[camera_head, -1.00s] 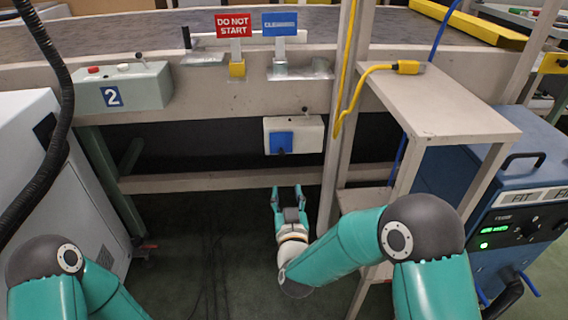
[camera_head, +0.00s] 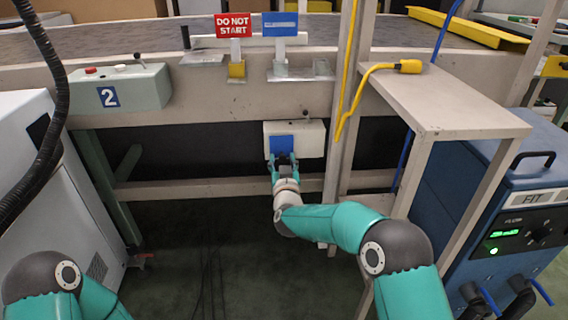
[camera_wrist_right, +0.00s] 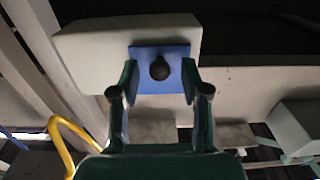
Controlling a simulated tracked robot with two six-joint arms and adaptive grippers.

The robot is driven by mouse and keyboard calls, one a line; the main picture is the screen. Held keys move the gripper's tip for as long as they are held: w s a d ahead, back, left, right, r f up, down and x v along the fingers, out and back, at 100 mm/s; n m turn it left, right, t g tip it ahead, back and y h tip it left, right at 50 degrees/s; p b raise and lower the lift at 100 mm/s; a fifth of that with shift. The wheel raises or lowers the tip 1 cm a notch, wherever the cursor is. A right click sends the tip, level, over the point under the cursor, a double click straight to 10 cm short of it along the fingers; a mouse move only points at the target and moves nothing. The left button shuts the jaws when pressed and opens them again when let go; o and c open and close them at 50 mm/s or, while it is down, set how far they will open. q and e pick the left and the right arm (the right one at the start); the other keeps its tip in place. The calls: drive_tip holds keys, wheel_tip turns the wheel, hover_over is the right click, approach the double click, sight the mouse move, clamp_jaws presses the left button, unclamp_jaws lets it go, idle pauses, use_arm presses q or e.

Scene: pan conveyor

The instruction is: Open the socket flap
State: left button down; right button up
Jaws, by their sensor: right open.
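The socket box (camera_head: 311,138) is a cream box under the conveyor's front beam. Its blue flap (camera_head: 281,145) is on the box's front face and looks closed. In the right wrist view the blue flap (camera_wrist_right: 172,82) has a dark round knob (camera_wrist_right: 159,68) in its middle. My right gripper (camera_head: 284,160) is right in front of the flap. In the right wrist view my right gripper (camera_wrist_right: 160,88) is open, its fingers on either side of the knob. Contact cannot be told. My left gripper is out of view; only my left arm shows at the lower left.
A yellow plug (camera_head: 410,66) on a yellow cable lies on the shelf (camera_head: 450,105) right of the box. A post (camera_head: 340,100) stands just right of the box. A control box marked 2 (camera_head: 150,85) and a red "DO NOT START" sign (camera_head: 233,25) are above. A blue machine (camera_head: 520,220) stands right.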

drive_tip(key=shift+w, duration=0.3)
clamp_jaws()
